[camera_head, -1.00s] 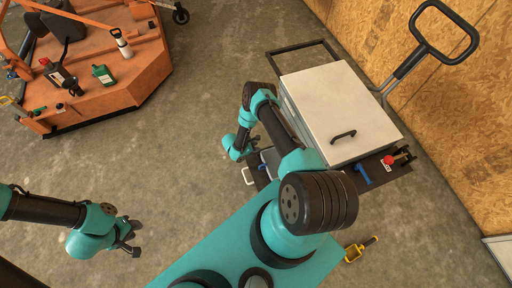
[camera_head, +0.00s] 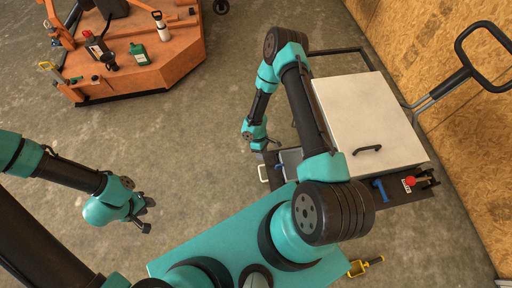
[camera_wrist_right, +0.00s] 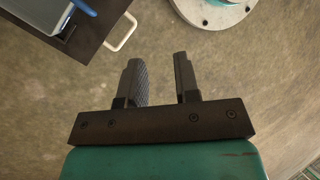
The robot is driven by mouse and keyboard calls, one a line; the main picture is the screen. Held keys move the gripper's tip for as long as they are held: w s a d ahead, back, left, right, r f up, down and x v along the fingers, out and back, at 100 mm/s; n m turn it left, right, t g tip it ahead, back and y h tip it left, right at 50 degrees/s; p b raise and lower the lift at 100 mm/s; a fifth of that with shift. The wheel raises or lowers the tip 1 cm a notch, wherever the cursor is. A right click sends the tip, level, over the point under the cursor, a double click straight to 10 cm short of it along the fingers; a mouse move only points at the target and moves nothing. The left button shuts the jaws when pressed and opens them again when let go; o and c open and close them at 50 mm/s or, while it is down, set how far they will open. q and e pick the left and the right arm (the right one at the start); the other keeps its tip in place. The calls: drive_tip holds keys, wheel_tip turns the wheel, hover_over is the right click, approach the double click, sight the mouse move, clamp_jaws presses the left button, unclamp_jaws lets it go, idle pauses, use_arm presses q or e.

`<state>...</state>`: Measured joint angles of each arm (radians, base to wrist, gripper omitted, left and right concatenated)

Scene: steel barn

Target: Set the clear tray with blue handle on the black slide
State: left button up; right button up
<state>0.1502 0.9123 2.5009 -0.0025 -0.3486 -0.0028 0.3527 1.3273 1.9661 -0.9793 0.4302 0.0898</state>
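The clear tray (camera_wrist_right: 28,22) shows in part at the upper left of the right wrist view, greyish, with a blue handle (camera_wrist_right: 84,7). In the head view a greyish tray (camera_head: 291,158) is partly hidden behind my right arm, on the dark cart deck. My right gripper (camera_wrist_right: 157,77) is open and empty above the floor, beside the deck's white handle; it also shows small in the head view (camera_head: 266,146). My left gripper (camera_head: 147,214) is open and empty over bare floor at the left. I cannot clearly make out the black slide.
A white cabinet (camera_head: 365,115) stands on the cart, by the wooden wall (camera_head: 480,130). A blue-handled tool (camera_head: 379,190) and a red knob (camera_head: 410,181) are at its front. A white handle (camera_wrist_right: 122,31) sticks out from the deck. An orange machine (camera_head: 150,65) stands upper left; floor between is clear.

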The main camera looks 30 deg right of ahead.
drive_tip(key=s+a+r+m+t+y, duration=0.1)
drive_tip(key=a+r+m+t, duration=0.1)
drive_tip(key=r, duration=0.4)
drive_tip(key=s+a+r+m+t, duration=0.2)
drive_tip(key=r+m, duration=0.2)
drive_tip(key=r, duration=0.3)
drive_tip(key=s+a+r+m+t+y, duration=0.1)
drive_tip(key=a+r+m+t, duration=0.1)
drive_tip(key=r, duration=0.5)
drive_tip(key=shift+s+r+m+y, duration=0.15)
drive_tip(key=shift+s+m+y, duration=0.15)
drive_tip(key=shift+m, duration=0.3)
drive_tip(key=shift+d, duration=0.15)
